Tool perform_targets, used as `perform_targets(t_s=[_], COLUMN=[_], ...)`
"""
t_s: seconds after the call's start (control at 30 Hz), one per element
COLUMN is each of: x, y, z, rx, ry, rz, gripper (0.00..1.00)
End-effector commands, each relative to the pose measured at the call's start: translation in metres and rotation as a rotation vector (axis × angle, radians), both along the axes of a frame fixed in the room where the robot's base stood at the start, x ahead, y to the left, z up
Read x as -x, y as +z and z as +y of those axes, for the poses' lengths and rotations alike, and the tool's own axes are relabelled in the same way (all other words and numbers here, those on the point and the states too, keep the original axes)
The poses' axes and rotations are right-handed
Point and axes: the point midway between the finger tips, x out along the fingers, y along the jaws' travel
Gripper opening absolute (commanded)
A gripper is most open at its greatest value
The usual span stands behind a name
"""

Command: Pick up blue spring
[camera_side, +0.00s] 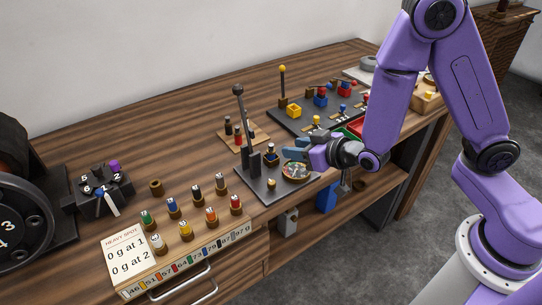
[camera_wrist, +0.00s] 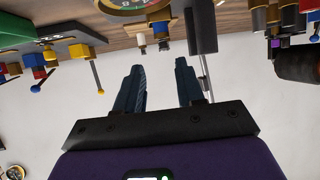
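A small blue-topped piece (camera_side: 172,206) stands upright in the back row of a wooden rack in the side view; it is too small to tell if it is a spring. Another small piece with a dark blue band (camera_side: 270,154) stands on the dark plate, just left of my gripper. My gripper (camera_side: 292,154) is low over that plate, well to the right of the rack. In the wrist view my gripper's two blue fingers (camera_wrist: 158,76) are spread with nothing between them. That view looks inverted, with the table along its top.
The wooden rack (camera_side: 192,260) holds several coloured pieces and a white card (camera_side: 130,255). A tall dark post (camera_side: 243,125) rises beside my gripper. A round dial (camera_side: 296,171) lies below it. A dark board (camera_side: 290,121) with coloured blocks is behind. Bare wood lies at back left.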

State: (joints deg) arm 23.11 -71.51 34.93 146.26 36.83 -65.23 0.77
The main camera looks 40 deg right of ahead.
Motion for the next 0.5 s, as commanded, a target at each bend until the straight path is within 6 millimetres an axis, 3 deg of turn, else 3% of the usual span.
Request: perform_targets(t_s=[0.5], x=[-0.034], y=[-0.017], z=[0.007], rx=[-0.001], ry=[0.000], rz=[0.001], gripper=[0.38])
